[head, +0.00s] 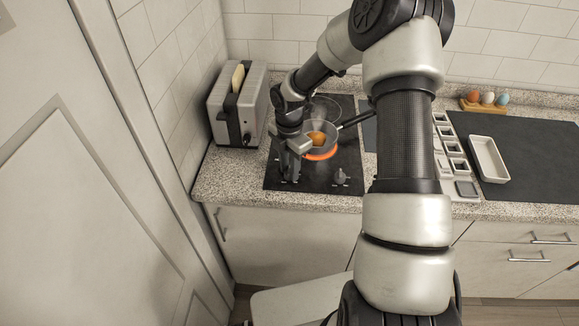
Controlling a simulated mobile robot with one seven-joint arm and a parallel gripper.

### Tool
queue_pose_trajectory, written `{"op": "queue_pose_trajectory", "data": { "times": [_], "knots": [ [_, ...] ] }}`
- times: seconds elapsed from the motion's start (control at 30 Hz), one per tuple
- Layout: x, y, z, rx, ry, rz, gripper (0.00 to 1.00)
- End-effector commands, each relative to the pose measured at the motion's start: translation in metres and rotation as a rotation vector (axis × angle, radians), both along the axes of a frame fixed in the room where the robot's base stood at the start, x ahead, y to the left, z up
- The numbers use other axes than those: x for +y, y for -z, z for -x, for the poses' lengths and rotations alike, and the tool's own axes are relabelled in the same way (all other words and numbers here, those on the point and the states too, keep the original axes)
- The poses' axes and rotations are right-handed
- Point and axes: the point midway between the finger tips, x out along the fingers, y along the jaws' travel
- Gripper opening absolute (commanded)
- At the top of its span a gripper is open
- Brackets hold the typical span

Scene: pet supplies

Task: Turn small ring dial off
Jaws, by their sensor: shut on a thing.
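A black hob (350,157) is set in the counter, and an orange ring (322,156) glows at its front under a pan (329,129). A dial (341,177) stands free at the hob's front right. My gripper (290,177) points down at the hob's front left, to the left of that dial. Its fingers are shut on the small ring dial there, which they hide almost wholly. The turn position of the held dial cannot be read.
The pan holds something orange, and its dark handle (355,120) points right, behind my arm. A toaster (239,104) with bread stands left of the hob. Trays, a white dish (489,159) and a rack of eggs (484,102) are at the right.

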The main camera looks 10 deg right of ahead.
Motion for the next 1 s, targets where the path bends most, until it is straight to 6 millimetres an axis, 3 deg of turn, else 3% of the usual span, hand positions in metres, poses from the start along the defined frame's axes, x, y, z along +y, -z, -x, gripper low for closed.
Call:
{"op": "queue_pose_trajectory", "data": {
  "times": [0.43,0.47,0.57,0.87,1.0],
  "knots": [
    [0.0,-0.001,-0.001,-0.004,-0.011,0.0,0.04],
    [0.0,-0.001,-0.001,-0.004,-0.011,0.0,0.3],
    [0.0,-0.001,-0.001,-0.003,-0.011,0.001,0.45],
    [0.0,-0.001,0.0,-0.001,-0.009,0.0,0.45],
    [0.0,-0.013,-0.001,-0.003,-0.008,0.001,0.45]
  ]
}}
